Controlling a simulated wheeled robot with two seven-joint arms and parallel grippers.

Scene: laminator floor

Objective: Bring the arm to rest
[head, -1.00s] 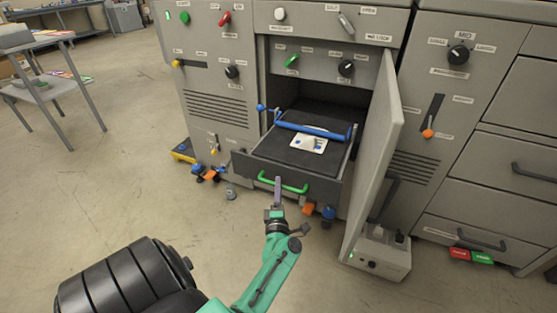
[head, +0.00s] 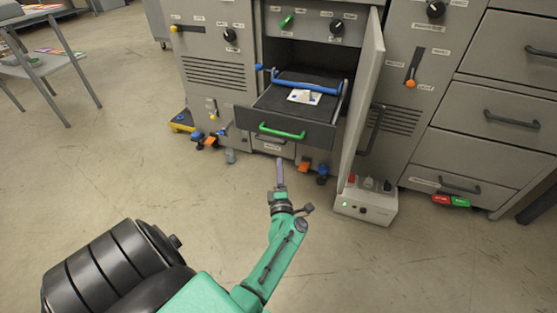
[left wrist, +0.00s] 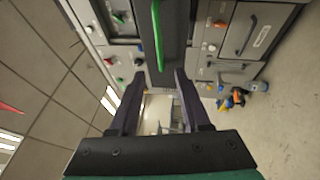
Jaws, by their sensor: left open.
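My left arm (head: 272,262) is green and reaches forward over the floor in the head view. Its gripper (head: 281,166) is in front of and below the pulled-out drawer (head: 337,133), clear of the green drawer handle (head: 282,131). In the left wrist view the two dark fingers of the left gripper (left wrist: 158,78) are spread apart with nothing held between them. The green handle (left wrist: 157,30) shows beyond the fingertips there. My right gripper is in neither view.
A blue bar (head: 306,86) and a white card (head: 304,97) are on the drawer's dark bed. The tall grey door (head: 362,110) stands open right of it. A white box (head: 366,204) sits on the floor below the door. Open floor lies at left and front.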

